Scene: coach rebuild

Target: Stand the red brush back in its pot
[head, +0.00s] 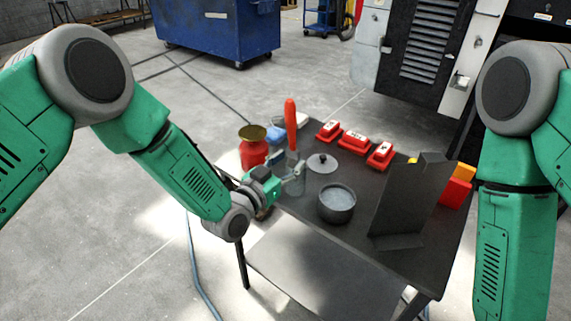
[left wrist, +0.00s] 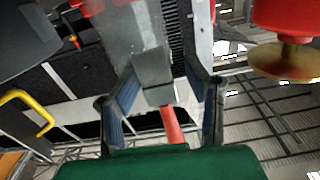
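The red brush (head: 290,118) is upright at the table's left side, red handle up. Its lower part is at a grey pot-like thing (head: 294,187), partly hidden by my gripper; I cannot tell how deep it sits. My left gripper (head: 290,170) is around the brush's lower part, one finger on each side. In the left wrist view the blue-padded fingers (left wrist: 164,75) stand apart, with the red handle (left wrist: 172,125) and a grey part (left wrist: 156,92) between them. A gap shows on the right side, so it looks open. My right gripper is out of view.
A red can with a brass rim (head: 253,153) stands left of the brush. A lid (head: 322,163), a dark grey pan (head: 336,203), several red blocks (head: 353,141) and a black upright panel (head: 405,205) occupy the black table (head: 365,258).

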